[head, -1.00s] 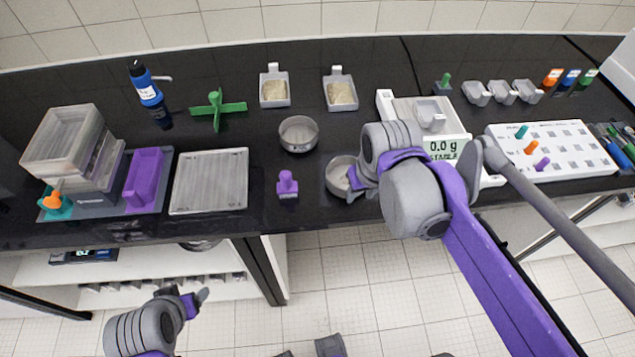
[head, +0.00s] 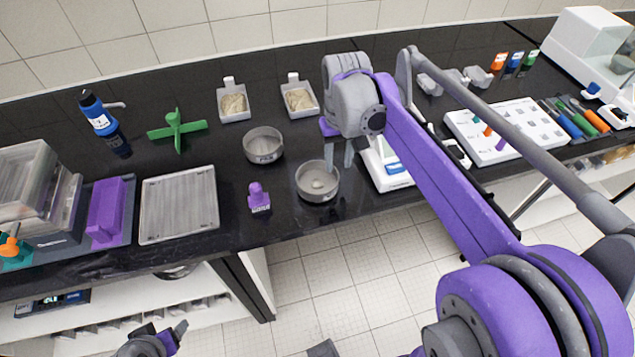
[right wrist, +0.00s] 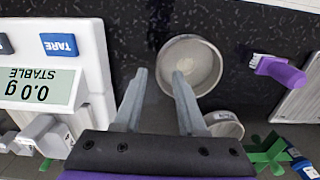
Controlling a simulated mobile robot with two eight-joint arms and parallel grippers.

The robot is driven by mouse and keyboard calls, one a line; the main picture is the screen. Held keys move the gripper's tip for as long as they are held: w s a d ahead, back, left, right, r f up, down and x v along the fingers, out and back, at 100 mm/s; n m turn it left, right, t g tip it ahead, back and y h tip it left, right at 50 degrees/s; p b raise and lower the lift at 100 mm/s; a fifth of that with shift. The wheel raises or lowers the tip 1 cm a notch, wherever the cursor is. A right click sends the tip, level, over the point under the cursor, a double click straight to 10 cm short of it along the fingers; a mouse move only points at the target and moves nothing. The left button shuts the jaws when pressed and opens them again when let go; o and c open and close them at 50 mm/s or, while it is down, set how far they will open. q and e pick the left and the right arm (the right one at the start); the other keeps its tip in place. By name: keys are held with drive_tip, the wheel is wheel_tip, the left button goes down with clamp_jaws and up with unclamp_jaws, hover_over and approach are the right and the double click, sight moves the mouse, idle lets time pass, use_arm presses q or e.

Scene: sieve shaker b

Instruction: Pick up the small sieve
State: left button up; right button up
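Two round grey metal sieves or pans stand on the black bench; which is the small sieve is hard to tell. The nearer one (head: 318,190) is by the front edge, with a pale patch inside; it also shows in the right wrist view (right wrist: 198,50). The farther one (head: 263,147) is behind and left, and is partly hidden in the right wrist view (right wrist: 226,126). My right gripper (head: 338,157) is open and empty, above and just right of the nearer one; one finger overlaps it in the wrist view. My left gripper (head: 172,337) is low at the bottom; its opening is unclear.
The balance (head: 388,170) reads 0.0 g and stands close right of the nearer sieve. A purple stamp-like piece (head: 259,198) stands to its left. Two sand-filled scoops (head: 234,103) stand behind, beside a green cross (head: 177,130). A square tray (head: 180,205) lies left.

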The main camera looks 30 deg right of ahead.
sight(317, 182)
drive_tip(key=f, duration=0.4)
drive_tip(key=shift+s+d+f, duration=0.15)
drive_tip(key=shift+d+f, duration=0.05)
drive_tip(key=shift+f, duration=0.05)
drive_tip(key=shift+c, duration=0.3)
clamp_jaws()
idle(0.9)
